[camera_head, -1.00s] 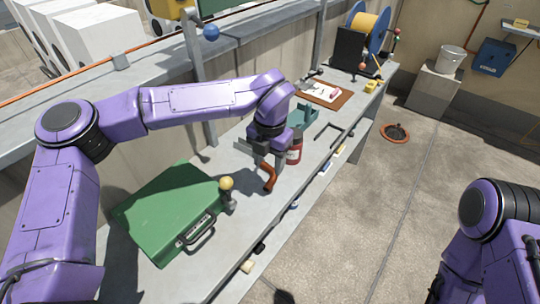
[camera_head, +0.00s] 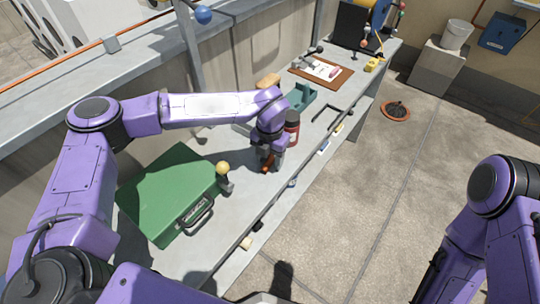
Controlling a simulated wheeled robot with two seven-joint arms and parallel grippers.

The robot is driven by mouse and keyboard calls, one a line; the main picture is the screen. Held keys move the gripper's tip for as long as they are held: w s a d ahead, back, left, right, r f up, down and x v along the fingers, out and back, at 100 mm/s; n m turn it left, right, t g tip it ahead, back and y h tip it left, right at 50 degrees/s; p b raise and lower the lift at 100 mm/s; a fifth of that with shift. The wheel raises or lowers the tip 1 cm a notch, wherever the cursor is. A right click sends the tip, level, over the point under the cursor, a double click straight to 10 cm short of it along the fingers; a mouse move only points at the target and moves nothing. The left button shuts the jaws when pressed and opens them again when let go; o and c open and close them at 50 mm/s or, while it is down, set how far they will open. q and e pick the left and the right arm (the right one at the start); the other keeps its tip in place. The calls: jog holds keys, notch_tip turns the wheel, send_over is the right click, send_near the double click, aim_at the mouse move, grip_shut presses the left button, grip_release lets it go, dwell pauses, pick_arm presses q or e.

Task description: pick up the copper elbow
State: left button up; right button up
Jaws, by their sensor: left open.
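The copper elbow (camera_head: 265,168) is a small orange-brown bent pipe on the grey bench, partly hidden by my left gripper. My left gripper (camera_head: 264,162) points down over it with the jaws around or beside it; I cannot tell which. The jaws are open. My right arm stands at the lower right, off the bench, and its gripper is not visible.
A green case (camera_head: 168,190) lies left of the gripper, with a yellow-knobbed piece (camera_head: 223,170) beside it. A dark red-and-black canister (camera_head: 292,128) stands close behind the gripper. A teal tray (camera_head: 301,97) and clipboard (camera_head: 322,70) lie farther back.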

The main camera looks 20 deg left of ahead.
pick_arm(q)
grip_shut()
jog(key=shift+r, duration=0.1)
